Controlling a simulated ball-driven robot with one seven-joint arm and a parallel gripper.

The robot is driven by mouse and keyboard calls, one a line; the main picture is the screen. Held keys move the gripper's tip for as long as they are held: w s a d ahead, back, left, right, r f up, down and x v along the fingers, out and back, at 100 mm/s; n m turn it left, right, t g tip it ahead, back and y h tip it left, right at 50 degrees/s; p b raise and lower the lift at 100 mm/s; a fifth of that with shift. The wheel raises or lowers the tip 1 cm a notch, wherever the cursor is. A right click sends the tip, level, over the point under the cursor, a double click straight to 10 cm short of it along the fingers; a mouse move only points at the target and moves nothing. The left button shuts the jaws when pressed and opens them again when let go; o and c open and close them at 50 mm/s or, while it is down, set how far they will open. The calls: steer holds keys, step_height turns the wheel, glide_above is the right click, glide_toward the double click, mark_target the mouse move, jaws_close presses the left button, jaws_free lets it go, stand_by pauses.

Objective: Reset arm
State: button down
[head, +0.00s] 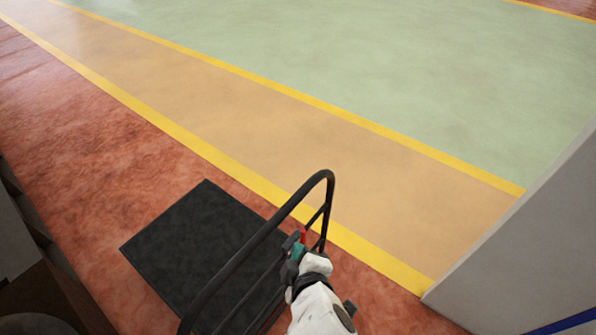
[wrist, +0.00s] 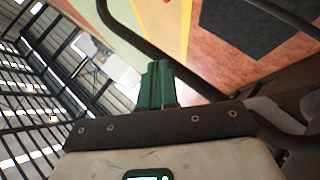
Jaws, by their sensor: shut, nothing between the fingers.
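My gripper (head: 294,246) is in the lower middle of the head view, at the end of my white arm, close by the black tubular handle (head: 262,232) of a flat cart. I cannot tell whether it touches the handle. In the wrist view its two green fingers (wrist: 156,80) are shut together with nothing between them. The handle tube (wrist: 118,27) passes beyond the fingertips there. A small red part shows by the gripper in the head view.
The cart's dark flat platform (head: 200,245) is bare where it shows, left of the handle. A grey wall or panel (head: 530,245) stands at the right. Dark furniture (head: 40,270) edges the lower left. The orange lane (head: 260,120) and green floor (head: 400,70) ahead are clear.

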steer(key=s+d+f+m+g+h, duration=0.25)
steer(key=s+d+m, duration=0.2)
steer(key=d, duration=0.55)
steer(key=s+d+f+m+g+h, duration=0.1)
steer(key=s+d+f+m+g, duration=0.3)
steer(key=d, duration=0.5)
steer(key=s+d+f+m+g+y, duration=0.1)
steer(key=s+d+m+g, duration=0.2)
steer(key=s, duration=1.2)
steer(key=d+m, duration=0.3)
steer(key=d, duration=0.1)
steer(key=shift+d+f+g, duration=0.15)
steer(key=shift+f+g, duration=0.1)
steer(key=shift+g, duration=0.1)
steer(key=shift+d, duration=0.1)
